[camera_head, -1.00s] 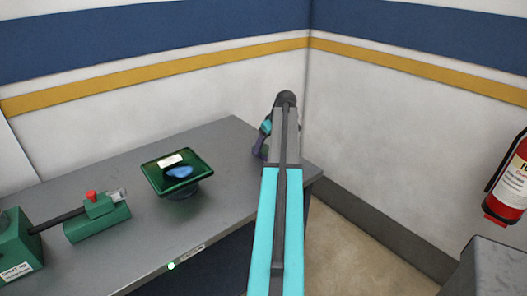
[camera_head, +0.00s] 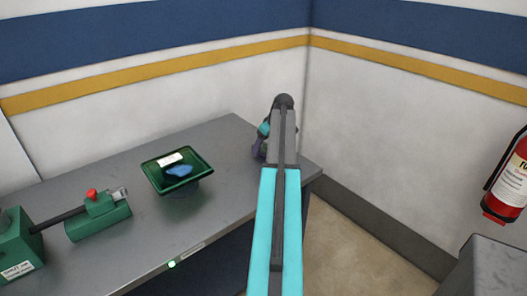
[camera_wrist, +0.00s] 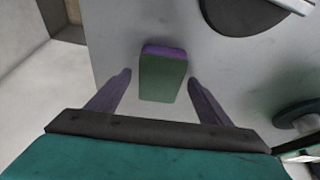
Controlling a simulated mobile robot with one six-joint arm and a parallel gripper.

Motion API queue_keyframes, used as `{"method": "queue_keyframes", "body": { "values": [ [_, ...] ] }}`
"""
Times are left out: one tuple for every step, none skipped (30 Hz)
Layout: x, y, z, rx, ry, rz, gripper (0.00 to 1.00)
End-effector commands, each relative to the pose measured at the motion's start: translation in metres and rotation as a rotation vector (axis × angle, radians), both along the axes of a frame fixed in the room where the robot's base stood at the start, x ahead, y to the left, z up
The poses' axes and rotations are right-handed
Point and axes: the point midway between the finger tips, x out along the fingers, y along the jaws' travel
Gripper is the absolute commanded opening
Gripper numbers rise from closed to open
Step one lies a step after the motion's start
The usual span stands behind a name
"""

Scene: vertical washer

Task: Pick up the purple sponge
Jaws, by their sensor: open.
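The purple sponge (camera_wrist: 164,74) shows in the wrist view as a small block with a purple end and edges and a green top face. It lies on the grey table (camera_wrist: 130,28). My gripper (camera_wrist: 158,78) is open, with one purple finger on each side of the sponge and a gap on both sides. The fingertips reach about the middle of the sponge's length in the picture; I cannot tell their height above the table. In the head view my arm hides the sponge, and my gripper (camera_head: 258,152) is mostly hidden at the table's far right end.
A green square dish (camera_head: 178,188) holding a blue item (camera_head: 179,170) stands on the table left of my arm. A green device with a red knob (camera_head: 92,196) is farther left. Walls meet behind the table. A fire extinguisher (camera_head: 510,185) hangs at right.

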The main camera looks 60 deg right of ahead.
Motion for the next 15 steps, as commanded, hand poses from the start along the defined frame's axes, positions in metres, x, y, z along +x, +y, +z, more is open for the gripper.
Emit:
{"method": "queue_keyframes", "body": {
  "values": [
    [0.0001, 0.0001, -0.0004, 0.0, 0.0, 0.0, 0.73],
    [0.0001, 0.0001, -0.0006, 0.0, 0.0, 0.0, 0.73],
    [0.0001, 0.0001, -0.0009, 0.0, 0.0, 0.0, 0.73],
    [0.0001, 0.0002, -0.0013, 0.0, 0.0, 0.0, 0.73],
    [0.0002, 0.0002, -0.0016, 0.0, 0.0, 0.0, 0.73],
    [0.0001, 0.0002, -0.002, 0.0, 0.0, 0.0, 0.73],
    [0.0001, 0.0002, -0.0023, 0.0, 0.0, 0.0, 0.73],
    [0.0003, 0.0001, -0.0026, 0.0, 0.0, 0.0, 0.73],
    [0.0002, 0.0003, -0.003, 0.0, 0.0, 0.0, 0.73],
    [0.0002, 0.0002, -0.0033, 0.0, 0.0, 0.0, 0.73],
    [0.0003, 0.0003, -0.0036, 0.0, 0.0, 0.0, 0.73],
    [0.0003, 0.0002, -0.0039, 0.0, 0.0, 0.001, 0.73],
    [0.0003, 0.0003, -0.0041, 0.0, 0.0, 0.001, 0.73],
    [0.0003, 0.0002, -0.0045, 0.0, 0.0, 0.0, 0.73],
    [0.0004, 0.0002, -0.0046, 0.0, 0.0, 0.001, 0.73]
  ]
}}
